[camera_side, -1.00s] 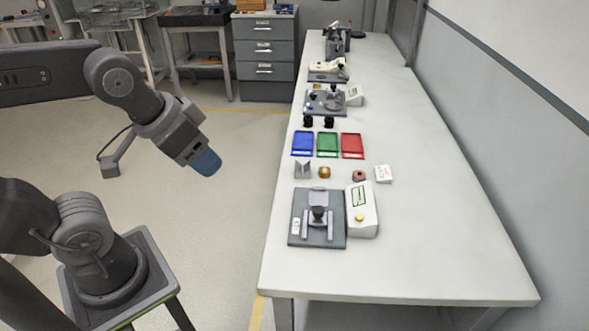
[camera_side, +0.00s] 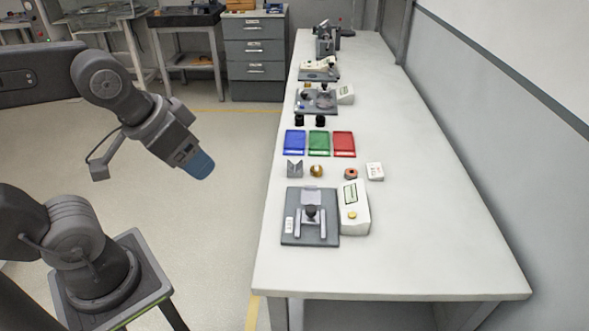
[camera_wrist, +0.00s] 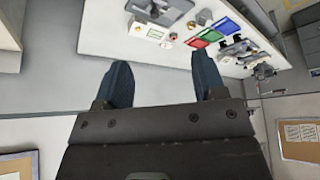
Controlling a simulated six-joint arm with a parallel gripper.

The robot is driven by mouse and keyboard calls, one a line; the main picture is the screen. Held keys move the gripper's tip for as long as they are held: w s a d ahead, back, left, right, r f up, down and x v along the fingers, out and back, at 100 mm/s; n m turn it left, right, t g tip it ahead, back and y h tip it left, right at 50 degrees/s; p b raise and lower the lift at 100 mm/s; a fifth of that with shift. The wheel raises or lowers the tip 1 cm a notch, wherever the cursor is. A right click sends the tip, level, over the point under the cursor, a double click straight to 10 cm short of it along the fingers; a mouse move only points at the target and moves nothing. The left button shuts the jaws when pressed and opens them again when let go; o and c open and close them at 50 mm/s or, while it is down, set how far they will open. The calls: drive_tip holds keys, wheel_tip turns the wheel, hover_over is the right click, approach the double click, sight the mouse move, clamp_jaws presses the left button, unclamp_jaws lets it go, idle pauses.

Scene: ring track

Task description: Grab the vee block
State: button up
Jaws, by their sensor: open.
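The vee block (camera_side: 294,169) is a small grey block with a V notch in its top. In the side view it stands on the white bench, in front of the blue tray and left of a round brass part. My gripper (camera_side: 203,166) hangs over the open floor, left of the bench and well apart from the block. In the wrist view my gripper (camera_wrist: 165,85) shows two dark blue fingers spread wide with nothing between them.
Blue (camera_side: 294,143), green (camera_side: 319,144) and red (camera_side: 344,145) trays lie behind the block. A grey fixture plate (camera_side: 290,228) and a white readout box (camera_side: 353,207) stand in front of it. An orange-brown ring (camera_side: 351,173) lies to the right. The bench's right side is clear.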

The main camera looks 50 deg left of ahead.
drive_tip(key=n+g+y, duration=0.3)
drive_tip(key=n, duration=0.6)
hover_over(295, 167)
drive_tip(key=s+d, duration=0.4)
drive_tip(key=s, duration=0.1)
wheel_tip(295, 167, down, 15)
drive_tip(key=x, duration=1)
drive_tip(key=w+x, duration=0.1)
drive_tip(key=x, duration=0.3)
drive_tip(key=shift+w+f, duration=0.2)
drive_tip(key=shift+f, duration=0.05)
drive_tip(key=shift+c, duration=0.2)
